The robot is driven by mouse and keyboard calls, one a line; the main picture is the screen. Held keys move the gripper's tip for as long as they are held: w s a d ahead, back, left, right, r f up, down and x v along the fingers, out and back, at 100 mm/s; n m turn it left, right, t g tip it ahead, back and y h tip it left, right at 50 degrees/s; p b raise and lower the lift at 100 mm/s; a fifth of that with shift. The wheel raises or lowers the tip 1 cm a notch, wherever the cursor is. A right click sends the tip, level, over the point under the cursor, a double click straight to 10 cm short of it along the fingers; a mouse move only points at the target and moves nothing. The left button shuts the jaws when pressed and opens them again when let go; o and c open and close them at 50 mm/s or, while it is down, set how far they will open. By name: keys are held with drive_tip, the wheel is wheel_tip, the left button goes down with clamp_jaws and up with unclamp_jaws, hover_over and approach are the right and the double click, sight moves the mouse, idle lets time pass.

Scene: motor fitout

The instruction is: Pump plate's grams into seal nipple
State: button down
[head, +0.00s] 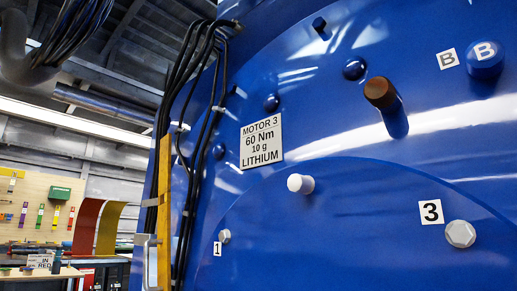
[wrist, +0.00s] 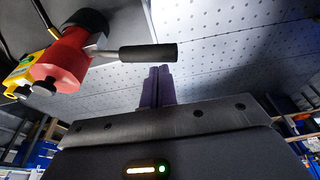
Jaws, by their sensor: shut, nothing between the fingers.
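The plate (head: 261,141) on the blue motor housing reads MOTOR 3, 60 Nm, 10 g, LITHIUM. Several fittings stick out of the housing: a white-capped one (head: 300,184) below the plate, a brown-ended one (head: 382,94) at upper right, and a blue cap marked B (head: 485,58). I cannot tell which is the seal nipple. My gripper (wrist: 157,72) shows in the wrist view, its dark fingers shut together and empty. A red tool (wrist: 65,60) with a black-gripped lever (wrist: 148,54) is at upper left there, apparently behind the fingers. My gripper is outside the head view.
Pale hex bolt heads sit by the labels 1 (head: 217,248) and 3 (head: 431,212). Black cables (head: 190,120) and a yellow post (head: 165,210) run along the motor's left edge. A workbench (head: 45,272) and tool board (head: 35,205) stand far left.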

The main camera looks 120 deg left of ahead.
idle(0.3)
drive_tip(key=shift+f+b, duration=1.7)
drive_tip(key=shift+f, duration=0.7)
wheel_tip(320, 180, up, 5)
drive_tip(key=p, duration=0.5)
drive_tip(key=shift+d, duration=0.1)
drive_tip(key=shift+f, duration=0.1)
drive_tip(key=shift+f, duration=0.1)
drive_tip(key=shift+f+b, duration=1.65)
drive_tip(key=shift+f, duration=0.7)
wheel_tip(320, 180, up, 5)
drive_tip(key=p, duration=0.5)
drive_tip(key=shift+f, duration=0.1)
